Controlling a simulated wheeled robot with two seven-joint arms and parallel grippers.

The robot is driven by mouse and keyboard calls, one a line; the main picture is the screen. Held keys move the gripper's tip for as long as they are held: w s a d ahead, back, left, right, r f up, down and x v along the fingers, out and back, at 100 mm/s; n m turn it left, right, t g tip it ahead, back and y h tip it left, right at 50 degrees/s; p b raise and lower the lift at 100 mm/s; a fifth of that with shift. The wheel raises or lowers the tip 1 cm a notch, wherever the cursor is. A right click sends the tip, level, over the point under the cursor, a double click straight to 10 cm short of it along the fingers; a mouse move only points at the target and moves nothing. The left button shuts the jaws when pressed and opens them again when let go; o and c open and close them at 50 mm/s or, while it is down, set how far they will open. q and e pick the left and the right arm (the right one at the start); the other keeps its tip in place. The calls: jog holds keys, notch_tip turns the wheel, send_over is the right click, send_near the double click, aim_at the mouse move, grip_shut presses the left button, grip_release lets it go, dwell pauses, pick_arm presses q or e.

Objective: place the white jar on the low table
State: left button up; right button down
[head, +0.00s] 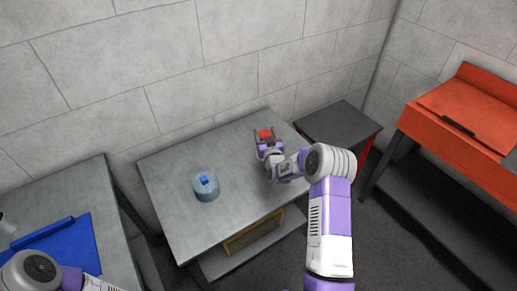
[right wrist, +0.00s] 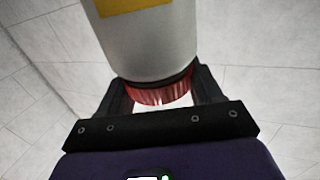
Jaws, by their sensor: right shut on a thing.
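The white jar (right wrist: 150,48) has a yellow label and a ridged red lid (right wrist: 162,94). In the right wrist view the lid end sits between the fingers of my right gripper (right wrist: 158,88), which is shut on it. In the head view the right gripper (head: 265,146) is over the back right part of a grey table, with the red lid (head: 265,133) showing at its fingertips; the jar body is mostly hidden there. A small dark low table (head: 340,122) with a red leg stands to the right of the gripper. My left gripper is out of view.
The grey table (head: 170,210) also carries a blue-grey round container (head: 206,188) with a blue top. An orange bench (head: 470,120) stands at the right. Another table with a blue mat (head: 75,245) is at the left. The low table's top looks bare.

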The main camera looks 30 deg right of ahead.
jog(key=shift+f+b, duration=0.45)
jog(key=shift+f, duration=1.85)
jog(key=shift+f, duration=0.2)
jog(key=shift+c, duration=0.9)
grip_release()
